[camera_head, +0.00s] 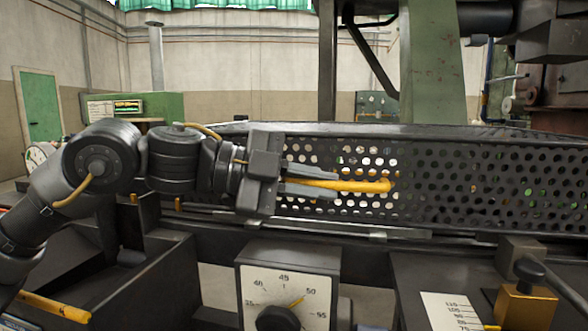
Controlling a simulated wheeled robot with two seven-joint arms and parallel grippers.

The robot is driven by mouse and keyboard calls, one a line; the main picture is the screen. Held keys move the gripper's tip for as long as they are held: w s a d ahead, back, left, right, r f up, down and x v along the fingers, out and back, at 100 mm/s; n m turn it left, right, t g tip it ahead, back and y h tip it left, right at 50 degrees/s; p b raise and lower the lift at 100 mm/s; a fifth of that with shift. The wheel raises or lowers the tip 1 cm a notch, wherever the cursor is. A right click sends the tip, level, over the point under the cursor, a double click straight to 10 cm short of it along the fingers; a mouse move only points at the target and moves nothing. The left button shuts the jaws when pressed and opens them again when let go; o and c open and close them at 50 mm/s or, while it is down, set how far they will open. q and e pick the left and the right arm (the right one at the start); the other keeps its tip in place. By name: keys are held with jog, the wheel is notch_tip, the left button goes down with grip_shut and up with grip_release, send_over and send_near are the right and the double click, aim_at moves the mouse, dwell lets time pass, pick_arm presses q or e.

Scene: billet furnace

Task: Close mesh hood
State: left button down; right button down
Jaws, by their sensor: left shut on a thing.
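The mesh hood (470,185) is a long dark panel with round holes. It runs from the middle of the view to the right edge, and its face stands roughly upright toward me. A yellow bar handle (375,186) lies along its front. My left gripper (335,186) comes in from the left and is shut on this handle, one finger above and one below. The gripper body hides the left part of the hood. The hood's lower edge runs close above a dark rail (400,234). My right gripper is not in view.
A dial box (288,256) marked with numbers stands below the hood. A brass block with a black knob (526,302) and a scale plate (452,312) sit at lower right. A dark open trough (130,275) is at lower left. A green post (432,65) rises behind the hood.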

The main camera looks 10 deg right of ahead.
pick_arm(q)
jog(key=shift+f, duration=0.35)
jog(key=shift+f, duration=0.1)
jog(key=c, duration=1.5)
grip_release()
jog(key=shift+o, duration=0.2)
jog(key=shift+w, duration=0.1)
jog(key=shift+a, duration=0.2)
jog(key=v, duration=1)
jog(key=shift+a, duration=0.2)
